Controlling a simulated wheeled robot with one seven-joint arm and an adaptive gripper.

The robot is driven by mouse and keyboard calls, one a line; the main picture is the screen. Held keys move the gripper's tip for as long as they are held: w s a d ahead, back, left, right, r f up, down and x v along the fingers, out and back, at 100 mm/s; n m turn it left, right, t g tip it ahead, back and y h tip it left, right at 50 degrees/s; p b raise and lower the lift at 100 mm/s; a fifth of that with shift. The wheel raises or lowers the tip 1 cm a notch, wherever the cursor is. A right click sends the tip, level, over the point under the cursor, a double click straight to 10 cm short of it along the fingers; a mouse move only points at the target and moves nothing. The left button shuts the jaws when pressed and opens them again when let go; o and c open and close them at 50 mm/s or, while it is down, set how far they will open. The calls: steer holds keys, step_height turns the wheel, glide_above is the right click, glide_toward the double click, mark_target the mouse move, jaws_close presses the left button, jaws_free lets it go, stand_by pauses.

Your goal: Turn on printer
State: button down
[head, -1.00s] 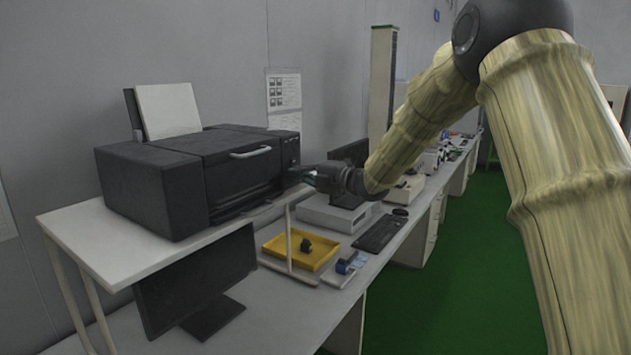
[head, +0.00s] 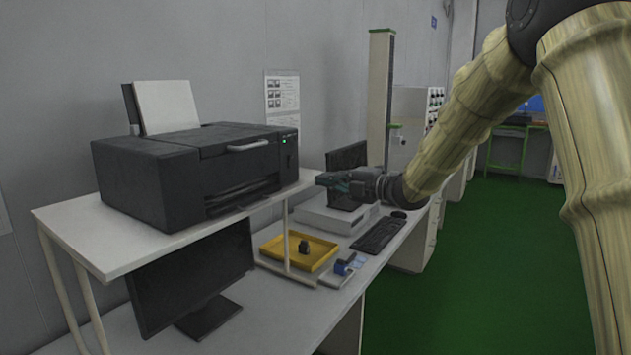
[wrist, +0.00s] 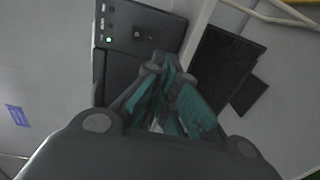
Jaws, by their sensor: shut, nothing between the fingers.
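The black printer (head: 190,172) stands on a white raised shelf, with paper upright in its rear feed. A small green light (head: 284,141) is lit on its front panel at the right end. In the wrist view the printer panel (wrist: 140,35) is at the top, with the green light (wrist: 108,40) at its left and a round dark knob or button near its middle. My gripper (head: 322,181) is shut and empty, with teal finger pads. It is to the right of the printer, apart from it. In the wrist view the fingertips (wrist: 165,68) show just below the panel.
The white shelf (head: 110,262) has a monitor (head: 190,280) beneath it. A yellow tray (head: 270,246) with a small dark item, a keyboard (head: 380,236) and another monitor (head: 345,160) are on the bench. The green floor is clear at right.

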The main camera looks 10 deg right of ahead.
steer(key=shift+f+b+v, duration=0.2)
steer(key=shift+b+v, duration=0.1)
steer(key=shift+v, duration=1.5)
step_height(320, 180, down, 22)
steer(key=s+a+m+h, duration=0.2)
steer(key=m+h, duration=0.2)
steer(key=m, duration=0.4)
steer(key=s+a+f+m+g+h, duration=0.15)
steer(key=s+f+m, duration=0.35)
steer(key=f, duration=0.8)
steer(key=s+f+m+g+h, duration=0.2)
steer(key=s+f+m, duration=0.2)
steer(key=s+f, duration=0.6)
steer(key=s+f+m+g+h, duration=0.3)
steer(key=s+f+m+g, duration=0.2)
steer(key=s+f, duration=1.2)
steer(key=s+f+m+g, duration=0.2)
steer(key=s, duration=0.9)
steer(key=s+f+m+g+h, duration=0.1)
steer(key=s+f+m+g, duration=0.1)
steer(key=s, duration=0.9)
steer(key=shift+a+f+m, duration=0.25)
steer(key=shift+f+m, duration=0.25)
